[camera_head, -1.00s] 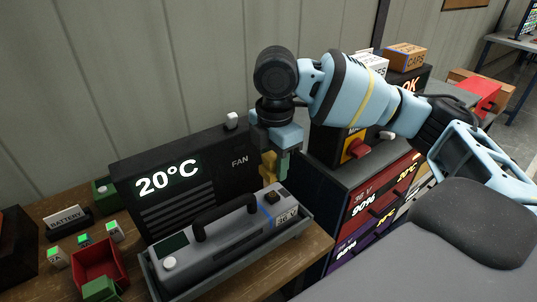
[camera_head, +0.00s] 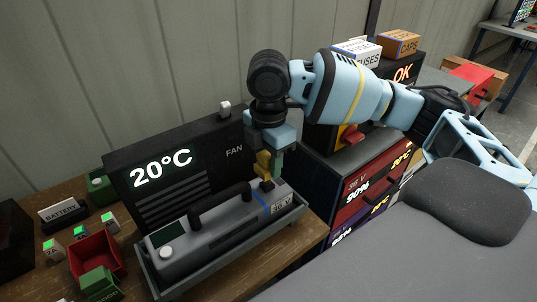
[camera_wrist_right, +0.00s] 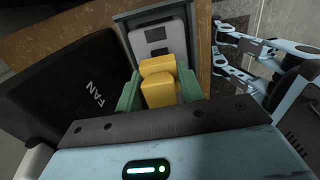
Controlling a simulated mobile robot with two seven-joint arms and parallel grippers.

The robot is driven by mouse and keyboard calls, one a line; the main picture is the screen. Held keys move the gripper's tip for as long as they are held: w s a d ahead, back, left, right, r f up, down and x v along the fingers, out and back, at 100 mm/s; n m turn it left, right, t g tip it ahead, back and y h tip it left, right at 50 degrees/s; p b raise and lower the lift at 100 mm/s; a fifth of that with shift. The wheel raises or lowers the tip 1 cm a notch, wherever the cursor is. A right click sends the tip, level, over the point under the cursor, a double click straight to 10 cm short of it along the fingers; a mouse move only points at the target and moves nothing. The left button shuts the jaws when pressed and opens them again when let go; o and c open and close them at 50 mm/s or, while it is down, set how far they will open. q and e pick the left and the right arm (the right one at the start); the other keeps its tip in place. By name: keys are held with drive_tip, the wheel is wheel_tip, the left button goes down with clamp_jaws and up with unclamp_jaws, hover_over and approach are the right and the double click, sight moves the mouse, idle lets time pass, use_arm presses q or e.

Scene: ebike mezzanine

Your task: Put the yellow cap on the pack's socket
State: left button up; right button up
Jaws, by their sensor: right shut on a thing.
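The grey battery pack (camera_head: 176,249) with a black handle lies in a grey tray (camera_head: 301,208) on the wooden bench. Its dark socket (camera_head: 267,185) is a small block on top near the right end, beside a blue stripe. My right gripper (camera_head: 270,165) points down just above the socket, its green fingers shut on the yellow cap (camera_head: 263,161). The cap also shows between the fingers in the right wrist view (camera_wrist_right: 158,88), with the pack (camera_wrist_right: 158,38) beyond it. I cannot tell whether cap and socket touch. My left gripper is not in view.
A black fan unit (camera_head: 215,135) showing 20°C stands close behind the pack. A red bin (camera_head: 95,258) and a battery sign (camera_head: 62,213) are at the left. A cabinet of labelled packs (camera_head: 365,190) stands to the right.

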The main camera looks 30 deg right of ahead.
sight(268, 182)
drive_tip(key=shift+f, duration=2.25)
drive_tip(key=shift+f, duration=0.25)
drive_tip(key=o, duration=1)
wheel_tip(268, 182, up, 7)
drive_tip(key=shift+f, duration=0.15)
drive_tip(key=shift+r, duration=0.55)
drive_tip(key=shift+r, duration=0.1)
